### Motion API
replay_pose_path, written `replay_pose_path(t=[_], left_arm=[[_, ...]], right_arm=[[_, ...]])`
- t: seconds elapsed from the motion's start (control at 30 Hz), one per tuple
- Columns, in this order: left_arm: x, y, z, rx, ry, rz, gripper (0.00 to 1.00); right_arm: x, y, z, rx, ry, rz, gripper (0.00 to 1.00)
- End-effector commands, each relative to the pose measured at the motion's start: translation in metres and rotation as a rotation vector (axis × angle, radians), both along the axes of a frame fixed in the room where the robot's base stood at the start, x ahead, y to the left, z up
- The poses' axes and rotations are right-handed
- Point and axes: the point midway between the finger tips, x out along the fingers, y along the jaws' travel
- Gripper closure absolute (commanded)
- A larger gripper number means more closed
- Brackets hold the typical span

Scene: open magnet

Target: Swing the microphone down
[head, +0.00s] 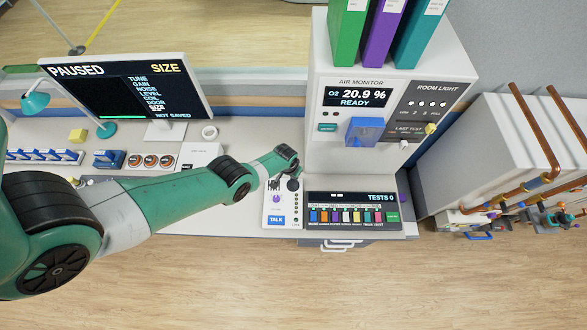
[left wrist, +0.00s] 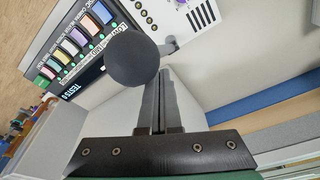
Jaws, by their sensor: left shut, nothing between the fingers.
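The microphone (left wrist: 132,58) shows in the left wrist view as a round dark grey head, close to the fingertips. A small dark ball at the end of my arm in the head view looks like the same microphone (head: 293,185), above the talk panel (head: 268,207). My left gripper (head: 286,158) is above and beside it. In the left wrist view the two fingers of my left gripper (left wrist: 165,75) lie together, shut and empty, beside the microphone head. Whether they touch it I cannot tell. The microphone's stalk is mostly hidden. My right gripper is not in view.
A test panel (head: 351,197) with coloured keys lies right of the talk panel. The air monitor cabinet (head: 360,82) stands behind it, with binders on top. A screen (head: 127,90) reading PAUSED stands at the back left. Several blue switches (head: 42,155) line the desk's left side.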

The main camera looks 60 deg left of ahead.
Motion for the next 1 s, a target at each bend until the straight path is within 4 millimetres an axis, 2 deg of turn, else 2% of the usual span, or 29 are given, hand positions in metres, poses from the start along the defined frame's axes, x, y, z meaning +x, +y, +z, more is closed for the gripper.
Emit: replay_pose_path(t=[1.0], left_arm=[[-0.017, -0.034, -0.027, 0.0, 0.001, -0.001, 1.0]], right_arm=[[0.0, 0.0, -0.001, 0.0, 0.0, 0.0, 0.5]])
